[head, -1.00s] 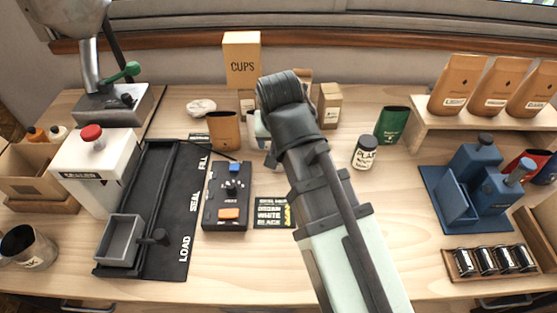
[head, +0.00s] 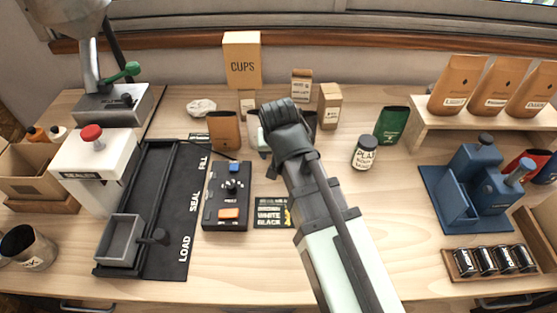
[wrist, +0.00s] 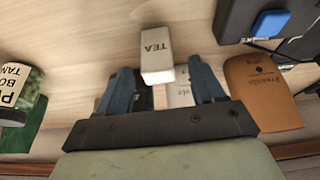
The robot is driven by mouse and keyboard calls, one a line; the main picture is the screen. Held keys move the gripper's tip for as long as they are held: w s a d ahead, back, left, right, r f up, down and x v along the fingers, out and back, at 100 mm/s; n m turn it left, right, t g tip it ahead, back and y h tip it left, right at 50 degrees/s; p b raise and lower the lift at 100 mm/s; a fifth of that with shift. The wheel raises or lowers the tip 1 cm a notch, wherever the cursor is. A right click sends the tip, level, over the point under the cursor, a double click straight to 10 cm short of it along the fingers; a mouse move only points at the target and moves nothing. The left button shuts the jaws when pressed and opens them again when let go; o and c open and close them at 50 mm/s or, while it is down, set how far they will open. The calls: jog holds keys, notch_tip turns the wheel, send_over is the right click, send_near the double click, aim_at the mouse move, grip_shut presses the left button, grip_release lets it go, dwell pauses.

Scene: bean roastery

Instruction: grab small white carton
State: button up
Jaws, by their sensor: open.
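The small white carton (wrist: 157,55), marked TEA, shows in the wrist view just beyond and between my fingertips. It is on the wooden table. In the head view I cannot make it out behind my arm. My gripper (wrist: 160,68) is open, one finger to each side of the carton's near end. I cannot tell whether the fingers touch it. In the head view my gripper (head: 262,140) is mostly hidden behind my wrist.
A brown bag (head: 223,130) stands left of my gripper, and a black control box (head: 228,195) lies nearer the front. A CUPS box (head: 242,60) and small kraft boxes (head: 330,106) stand behind. A labelled jar (head: 365,152) and green bag (head: 391,125) stand right.

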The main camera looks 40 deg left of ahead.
jog(key=shift+x, duration=2.45)
jog(key=shift+s+d+f, duration=0.1)
jog(key=c, duration=1)
jog(key=shift+c, duration=0.2)
